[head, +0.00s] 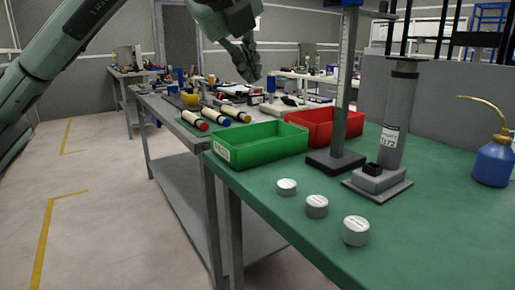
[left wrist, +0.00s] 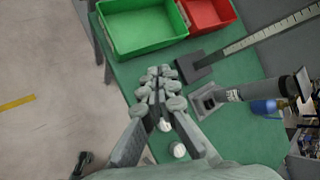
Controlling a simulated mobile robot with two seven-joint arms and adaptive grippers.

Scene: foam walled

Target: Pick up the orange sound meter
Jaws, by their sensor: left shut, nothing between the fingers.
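I cannot make out an orange sound meter for certain in either view. A small yellow-orange item (head: 190,98) sits on the cluttered bench behind, too small to identify. My left gripper (head: 249,66) hangs in the air at the top middle of the head view, above the benches. Its fingers (left wrist: 158,78) are together and empty in the left wrist view, over the green bench top. My right gripper is not in view.
A green bin (head: 262,157) and a red bin (head: 345,128) stand on the green bench (head: 265,205). Several white round weights (head: 316,207), a height gauge (head: 345,75), a grey cylinder stand (head: 398,120) and a blue oil can (head: 493,163) are near. The floor at left is clear.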

